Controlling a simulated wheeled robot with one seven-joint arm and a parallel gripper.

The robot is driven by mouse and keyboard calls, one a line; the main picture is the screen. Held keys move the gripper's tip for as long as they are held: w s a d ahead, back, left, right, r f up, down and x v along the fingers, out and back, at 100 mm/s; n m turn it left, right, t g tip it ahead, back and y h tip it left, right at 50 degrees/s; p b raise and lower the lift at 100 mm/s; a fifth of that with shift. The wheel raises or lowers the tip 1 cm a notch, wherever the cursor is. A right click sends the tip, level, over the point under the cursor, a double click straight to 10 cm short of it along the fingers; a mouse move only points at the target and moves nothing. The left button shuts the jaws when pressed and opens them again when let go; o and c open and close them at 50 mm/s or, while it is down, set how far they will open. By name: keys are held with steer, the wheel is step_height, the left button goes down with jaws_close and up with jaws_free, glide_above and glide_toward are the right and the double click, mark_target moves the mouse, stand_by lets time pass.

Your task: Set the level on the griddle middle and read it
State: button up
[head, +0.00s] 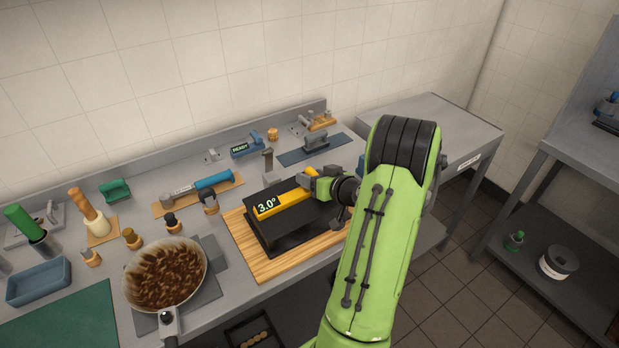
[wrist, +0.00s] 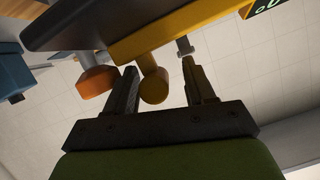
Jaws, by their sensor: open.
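The yellow level (head: 292,198) lies on the black griddle (head: 300,225), and its display (head: 267,206) reads 3.0°. The griddle sits on a wooden board (head: 248,260). My gripper (head: 312,183) is at the level's right end in the head view. In the wrist view the gripper (wrist: 160,88) is open, its two fingers on either side of a yellow round knob (wrist: 153,86) under the level's yellow body (wrist: 170,28). The fingers look apart from the knob. The griddle's dark edge (wrist: 75,22) shows beside the level. My arm hides part of the board's right side.
A pan of brown pieces (head: 165,275) stands left of the board. A blue-handled tool (head: 205,184) and a small READY display (head: 246,146) are behind it. A grey-handled block on a blue mat (head: 312,150) stands behind the griddle. The counter at the back right (head: 440,115) is clear.

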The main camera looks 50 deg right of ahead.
mark_target(330, 206)
steer(key=b+v, duration=0.2)
steer(key=v, duration=0.4)
steer(key=shift+d+f, duration=0.1)
steer(key=shift+d, duration=0.1)
steer(key=shift+s+a+r, duration=0.25)
steer(key=shift+s, duration=0.25)
